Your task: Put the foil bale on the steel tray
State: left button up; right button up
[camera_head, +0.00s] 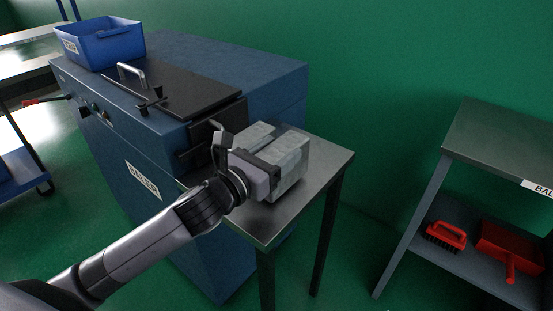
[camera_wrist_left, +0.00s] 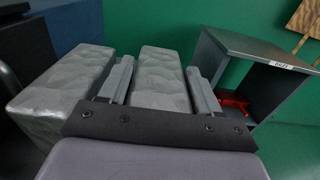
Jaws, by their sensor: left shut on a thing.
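A silver-grey, crinkled foil bale (camera_head: 292,158) is in my left gripper (camera_head: 275,165), beside the blue baler. The bale is over a steel-topped table (camera_head: 263,222); I cannot tell whether it touches the top. In the left wrist view the bale (camera_wrist_left: 160,78) sits between the two fingers of the gripper (camera_wrist_left: 160,85). A second similar grey block (camera_wrist_left: 62,92) lies to its left, outside the fingers; it shows behind the gripper in the head view (camera_head: 252,135). No separate tray is clear to me. My right gripper is not in view.
The blue baler (camera_head: 150,185) stands at left, with a blue bin (camera_head: 108,48) on top. A grey shelf unit (camera_head: 500,140) with a partly readable label stands at right, holding a red brush (camera_head: 445,236) and red dustpan (camera_head: 508,245). Open floor lies between table and shelf.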

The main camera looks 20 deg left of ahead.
pick_arm(q)
jog(key=shift+f, duration=0.5)
jog(key=shift+r, duration=0.1)
jog(key=shift+f, duration=0.2)
jog(key=o, duration=1.3)
jog(key=shift+c, duration=0.2)
jog(key=shift+r, duration=0.2)
jog(key=v, duration=0.9)
jog(key=shift+s+a+f, duration=0.1)
jog(key=shift+s+a, duration=0.05)
jog(key=shift+s, duration=0.2)
jog(key=shift+b+v, duration=0.35)
jog(key=shift+v, duration=0.8)
